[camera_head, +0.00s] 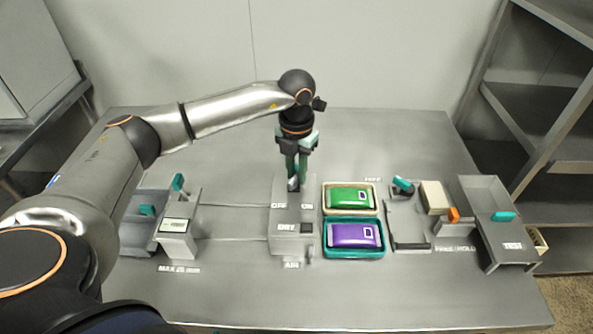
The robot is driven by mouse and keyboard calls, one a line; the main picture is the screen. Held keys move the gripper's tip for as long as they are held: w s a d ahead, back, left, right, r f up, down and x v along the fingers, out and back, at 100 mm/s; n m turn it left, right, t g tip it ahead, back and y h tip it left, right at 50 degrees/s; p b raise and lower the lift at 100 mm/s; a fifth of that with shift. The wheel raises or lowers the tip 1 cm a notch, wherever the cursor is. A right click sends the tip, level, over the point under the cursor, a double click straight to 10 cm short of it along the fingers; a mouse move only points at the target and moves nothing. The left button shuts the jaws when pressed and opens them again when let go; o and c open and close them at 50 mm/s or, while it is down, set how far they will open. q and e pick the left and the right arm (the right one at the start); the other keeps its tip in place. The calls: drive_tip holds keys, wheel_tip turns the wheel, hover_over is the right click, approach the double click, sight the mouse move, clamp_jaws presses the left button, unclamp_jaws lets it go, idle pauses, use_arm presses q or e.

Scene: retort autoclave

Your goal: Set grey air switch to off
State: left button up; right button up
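The grey air switch box (284,218) stands near the middle of the table, with "OFF" at its upper left, "ON" at its upper right, "DRY" lower down and "AIR" in front. My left gripper (294,181) points down at the back of this box, above and between the two upper labels. My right gripper is not in view.
A green pouch (349,197) and a purple pouch (353,236) lie in trays right of the box. A grey gauge stand (176,243) is at left. The table's back and front strips are clear.

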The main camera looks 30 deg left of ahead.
sight(296, 174)
use_arm(q)
drive_tip(key=o, duration=0.4)
drive_tip(key=shift+r, duration=0.1)
wheel_tip(296, 174, up, 12)
drive_tip(key=shift+r+b, duration=0.2)
drive_tip(key=shift+b, duration=0.2)
